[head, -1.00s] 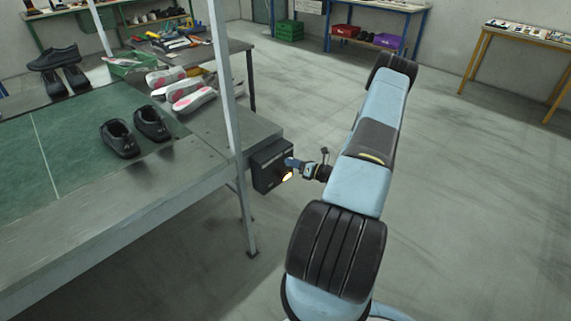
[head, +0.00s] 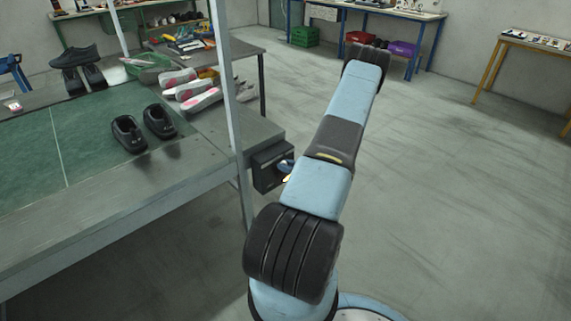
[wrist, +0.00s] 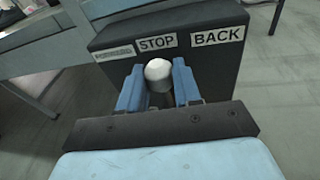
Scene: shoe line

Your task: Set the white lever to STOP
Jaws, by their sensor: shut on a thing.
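The white lever (wrist: 158,70) shows its round knob in the wrist view, between the two blue fingers of my gripper (wrist: 158,85). My gripper is shut on the knob. The knob stands in front of the STOP label (wrist: 157,42) on the dark control box (wrist: 190,60). The BACK label (wrist: 217,36) is to its right and a less legible label (wrist: 114,53) is to its left. In the head view the control box (head: 268,168) hangs at the table's end, and my arm hides the lever and most of my gripper there.
The green-topped line table (head: 85,165) carries a pair of black shoes (head: 144,128) and a metal post (head: 226,90). White and pink shoe parts (head: 195,90) lie behind. Open floor (head: 445,200) lies to the right.

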